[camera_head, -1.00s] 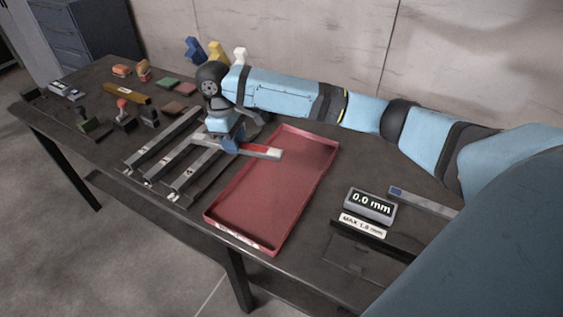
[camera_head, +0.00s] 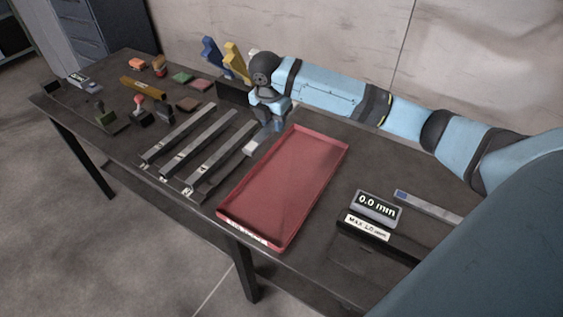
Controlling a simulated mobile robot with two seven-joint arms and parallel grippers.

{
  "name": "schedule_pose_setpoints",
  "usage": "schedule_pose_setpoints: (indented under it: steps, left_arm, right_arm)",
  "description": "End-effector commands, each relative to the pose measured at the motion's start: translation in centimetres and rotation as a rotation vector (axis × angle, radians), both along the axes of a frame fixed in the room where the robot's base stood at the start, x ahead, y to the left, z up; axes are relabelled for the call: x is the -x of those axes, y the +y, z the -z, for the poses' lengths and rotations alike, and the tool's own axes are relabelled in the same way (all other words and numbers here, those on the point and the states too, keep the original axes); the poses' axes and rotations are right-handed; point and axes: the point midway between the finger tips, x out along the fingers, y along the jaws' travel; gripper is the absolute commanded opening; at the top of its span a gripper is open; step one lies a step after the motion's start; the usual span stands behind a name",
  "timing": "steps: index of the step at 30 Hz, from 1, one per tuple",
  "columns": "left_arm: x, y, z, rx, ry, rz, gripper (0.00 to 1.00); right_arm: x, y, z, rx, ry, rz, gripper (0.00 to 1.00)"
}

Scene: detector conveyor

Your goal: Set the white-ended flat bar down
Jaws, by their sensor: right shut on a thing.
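My right gripper (camera_head: 264,126) points down behind the left edge of the red tray, shut on the white-ended flat bar. A pale end of this bar (camera_head: 251,147) shows just below the fingers, beside the tray's far left corner. The rest of the bar is hidden by the gripper or too small to make out. I cannot tell whether the bar touches the table. Several grey flat bars (camera_head: 200,142) lie side by side to the left of the gripper. My left gripper is not in view.
The red tray (camera_head: 284,185) is empty. A gauge reading 0.0 mm (camera_head: 376,208) stands at the right with a "MAX 1.0 mm" label, and a blue-ended bar (camera_head: 428,207) lies behind it. Stamps (camera_head: 138,106) and small blocks (camera_head: 182,78) crowd the left. Blue and yellow holders (camera_head: 234,60) stand behind.

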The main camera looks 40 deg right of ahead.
Motion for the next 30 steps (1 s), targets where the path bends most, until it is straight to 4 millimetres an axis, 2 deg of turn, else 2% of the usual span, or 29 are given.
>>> schedule_pose_setpoints:
  steps: [9, 15, 19, 26, 30]
  left_arm:
    - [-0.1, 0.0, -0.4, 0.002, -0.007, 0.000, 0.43]
    - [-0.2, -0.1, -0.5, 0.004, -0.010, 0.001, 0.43]
    - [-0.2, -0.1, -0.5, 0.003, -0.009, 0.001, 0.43]
    - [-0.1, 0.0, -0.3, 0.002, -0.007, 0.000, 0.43]
    - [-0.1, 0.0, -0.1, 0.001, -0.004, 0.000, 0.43]
  right_arm:
    - [0.1, 0.0, 7.5, 0.000, 0.003, 0.002, 0.00]
    - [0.0, 0.0, 11.7, 0.001, 0.001, 0.003, 0.00]
    - [0.0, 0.0, 13.2, 0.000, 0.001, 0.003, 0.00]
    - [0.0, 0.0, 14.4, 0.000, 0.000, 0.002, 0.00]
    - [0.0, 0.0, 16.2, -0.001, 0.001, 0.003, 0.00]
